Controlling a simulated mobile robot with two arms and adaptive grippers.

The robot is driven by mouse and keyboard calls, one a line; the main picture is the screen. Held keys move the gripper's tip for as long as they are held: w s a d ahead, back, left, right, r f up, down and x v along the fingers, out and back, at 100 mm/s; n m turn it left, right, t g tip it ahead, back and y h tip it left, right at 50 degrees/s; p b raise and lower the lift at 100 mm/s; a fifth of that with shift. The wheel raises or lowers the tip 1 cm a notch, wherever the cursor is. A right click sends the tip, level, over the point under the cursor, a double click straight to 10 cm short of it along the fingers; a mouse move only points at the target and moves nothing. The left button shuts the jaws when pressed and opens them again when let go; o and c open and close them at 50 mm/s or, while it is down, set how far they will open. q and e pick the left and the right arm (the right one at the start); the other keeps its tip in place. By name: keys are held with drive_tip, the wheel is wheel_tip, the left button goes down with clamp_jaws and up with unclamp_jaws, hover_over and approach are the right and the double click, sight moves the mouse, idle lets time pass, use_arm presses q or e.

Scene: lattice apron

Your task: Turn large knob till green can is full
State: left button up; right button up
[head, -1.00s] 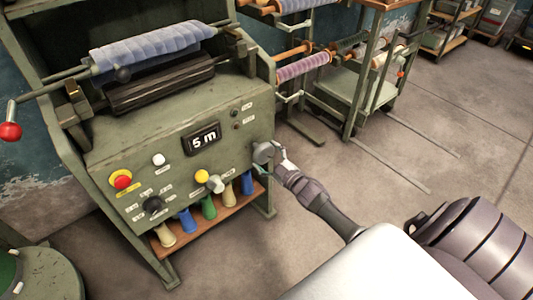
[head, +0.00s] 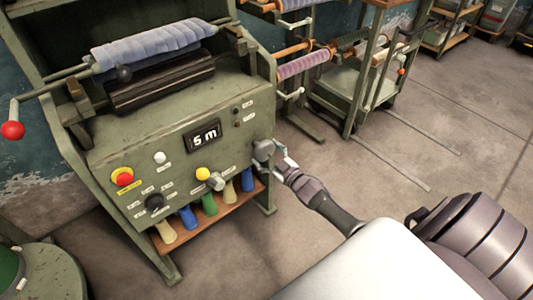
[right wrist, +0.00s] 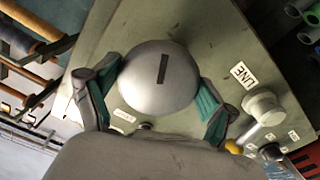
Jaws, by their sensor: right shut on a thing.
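The large grey knob (head: 264,149) sits at the right end of the green machine's front panel. In the right wrist view the knob (right wrist: 158,78) is a round grey dome with a dark slot mark pointing nearly straight up. My right gripper (head: 273,154) is shut on it, with a green-padded finger on either side in the right wrist view. A green tapered piece (head: 209,204) stands among several coloured ones on the shelf below; I cannot tell whether it is the green can, or how full it is. My left gripper is out of view.
A round green-grey drum (head: 50,275) stands lower left.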

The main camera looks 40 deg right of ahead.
drive_tip(key=o, duration=1)
drive_tip(key=shift+c, duration=0.2)
drive_tip(key=s+d, duration=0.1)
drive_tip(key=s, duration=1.1)
